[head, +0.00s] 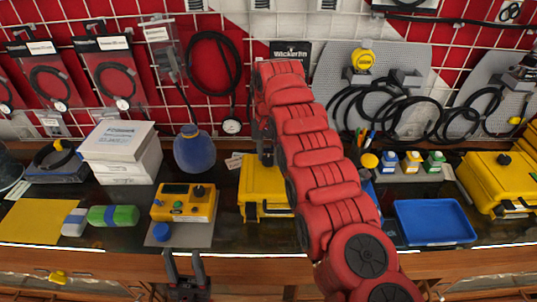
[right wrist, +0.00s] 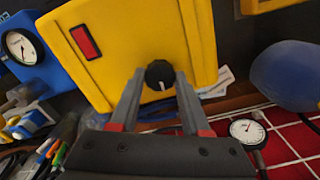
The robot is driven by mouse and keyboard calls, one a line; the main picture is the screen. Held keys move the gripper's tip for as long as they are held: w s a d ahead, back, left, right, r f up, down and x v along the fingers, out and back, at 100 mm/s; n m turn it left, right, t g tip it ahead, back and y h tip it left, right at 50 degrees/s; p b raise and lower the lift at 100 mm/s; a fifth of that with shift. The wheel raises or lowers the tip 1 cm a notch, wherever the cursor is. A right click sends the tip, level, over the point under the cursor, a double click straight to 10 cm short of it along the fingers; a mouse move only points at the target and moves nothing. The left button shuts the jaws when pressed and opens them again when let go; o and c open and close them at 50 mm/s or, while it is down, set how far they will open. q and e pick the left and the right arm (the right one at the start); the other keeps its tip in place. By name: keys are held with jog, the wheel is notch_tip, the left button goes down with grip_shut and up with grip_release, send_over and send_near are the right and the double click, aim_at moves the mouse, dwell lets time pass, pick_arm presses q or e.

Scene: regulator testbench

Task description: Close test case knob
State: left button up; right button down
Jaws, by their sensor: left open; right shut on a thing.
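The yellow test case (head: 255,206) stands mid-bench in the head view, partly hidden behind my red right arm. In the right wrist view the case (right wrist: 125,40) fills the upper middle and carries a red rectangular part (right wrist: 86,42). Its black round knob (right wrist: 160,75) has a white mark pointing down in that picture. My right gripper (right wrist: 159,82) is shut on the knob, one finger on each side. The knob is hidden in the head view. My left gripper (head: 186,268) is open and empty at the bench's front edge, below a small yellow control box (head: 184,203).
A blue jar (head: 194,150) and white boxes (head: 121,145) stand left of the case. A blue tray (head: 434,222) and another yellow case (head: 497,181) are at right. In the wrist view a blue gauge (right wrist: 28,48) stands left of the case.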

aim_at(269, 158)
jog(key=shift+w, duration=0.1)
jog(key=shift+c, duration=1.8)
grip_release()
notch_tip(269, 158, up, 17)
jog(key=p, duration=1.6)
jog(key=shift+r+p, duration=0.2)
jog(key=shift+p, duration=0.15)
jog(key=shift+f, duration=0.1)
